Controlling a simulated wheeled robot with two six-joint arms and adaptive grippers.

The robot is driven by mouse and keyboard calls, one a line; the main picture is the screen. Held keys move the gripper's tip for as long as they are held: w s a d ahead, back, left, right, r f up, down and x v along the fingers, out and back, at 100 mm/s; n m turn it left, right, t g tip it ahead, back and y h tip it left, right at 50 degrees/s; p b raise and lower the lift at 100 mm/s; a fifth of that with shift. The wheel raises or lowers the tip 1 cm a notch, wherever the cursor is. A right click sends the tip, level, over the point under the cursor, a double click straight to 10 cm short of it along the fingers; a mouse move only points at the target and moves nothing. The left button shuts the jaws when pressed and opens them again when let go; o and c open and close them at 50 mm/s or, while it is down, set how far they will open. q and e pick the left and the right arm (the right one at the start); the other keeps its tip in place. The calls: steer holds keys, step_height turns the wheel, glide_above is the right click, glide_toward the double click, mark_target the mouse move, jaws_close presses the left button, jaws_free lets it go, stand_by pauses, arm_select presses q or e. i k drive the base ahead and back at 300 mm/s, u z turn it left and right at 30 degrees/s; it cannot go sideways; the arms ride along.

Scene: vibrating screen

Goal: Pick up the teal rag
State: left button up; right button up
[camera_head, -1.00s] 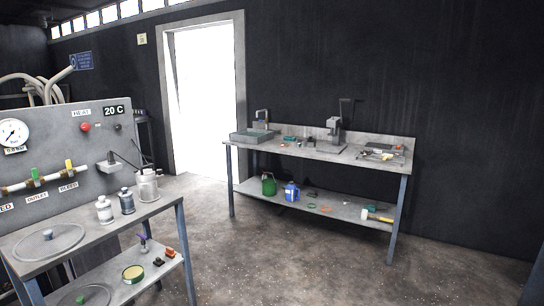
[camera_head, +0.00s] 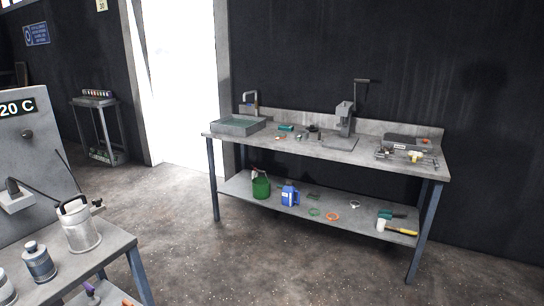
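Two small teal items show on the far workbench (camera_head: 300,151). One teal item (camera_head: 286,127) lies on the bench top, just right of the grey sink tray (camera_head: 238,127). The other teal item (camera_head: 387,213) lies on the lower shelf at the right, beside a white-headed mallet with a yellow handle (camera_head: 400,230). Both are too small to tell which one is a rag. Neither of my grippers is in view.
A nearer bench (camera_head: 85,262) with a lidded metal can (camera_head: 80,228) and grey bottles stands at the lower left. The bench's lower shelf holds a green can (camera_head: 261,186) and a blue jug (camera_head: 290,195). Open floor (camera_head: 250,265) lies before the far bench.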

mark_target(283, 128)
steer(key=i, duration=2.45)
steer(key=u, duration=0.15)
